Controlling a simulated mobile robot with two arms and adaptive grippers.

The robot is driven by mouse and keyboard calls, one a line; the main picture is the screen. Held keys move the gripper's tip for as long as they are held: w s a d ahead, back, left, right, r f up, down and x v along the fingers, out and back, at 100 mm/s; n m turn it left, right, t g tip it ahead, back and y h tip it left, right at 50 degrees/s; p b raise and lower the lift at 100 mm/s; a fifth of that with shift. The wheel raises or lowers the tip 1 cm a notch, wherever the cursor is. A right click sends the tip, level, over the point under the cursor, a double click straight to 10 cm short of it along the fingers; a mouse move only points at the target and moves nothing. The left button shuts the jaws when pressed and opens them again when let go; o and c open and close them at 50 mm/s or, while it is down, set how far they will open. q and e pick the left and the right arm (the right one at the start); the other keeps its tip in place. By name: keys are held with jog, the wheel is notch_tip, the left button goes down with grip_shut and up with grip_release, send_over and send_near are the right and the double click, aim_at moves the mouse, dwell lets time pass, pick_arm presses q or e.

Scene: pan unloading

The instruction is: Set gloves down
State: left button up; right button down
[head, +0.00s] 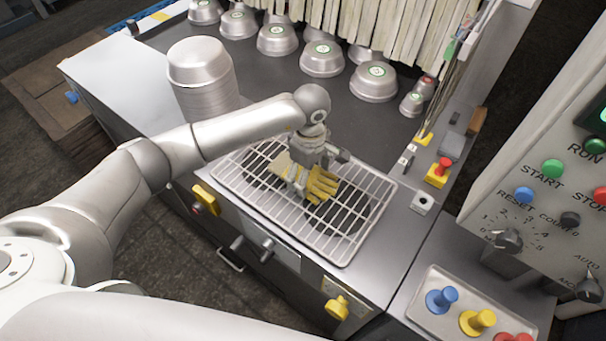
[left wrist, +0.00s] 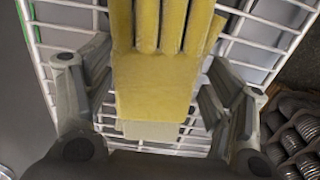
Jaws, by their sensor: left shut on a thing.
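The yellow gloves (head: 321,186) with a pale cuff are at the white wire rack (head: 340,251) on the machine's front edge. My left gripper (head: 305,172) is over the rack, shut on the gloves. In the left wrist view the gloves (left wrist: 158,85) lie between the two fingers, with their yellow fingers toward the top of the picture. The rack (left wrist: 55,12) is right behind them; whether they touch its bars I cannot tell. The gripper partly hides the gloves in the head view. My right gripper is not in view.
Several metal pans (head: 322,59) stand upside down on the dark surface behind, before a strip curtain (head: 380,25). A stack of pans (head: 202,80) stands at the left. A red-and-yellow stop button (head: 440,170) and a control panel (head: 545,190) are at the right.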

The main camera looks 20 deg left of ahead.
pick_arm(q)
jog(key=shift+c, duration=1)
jog(key=shift+r, duration=0.1)
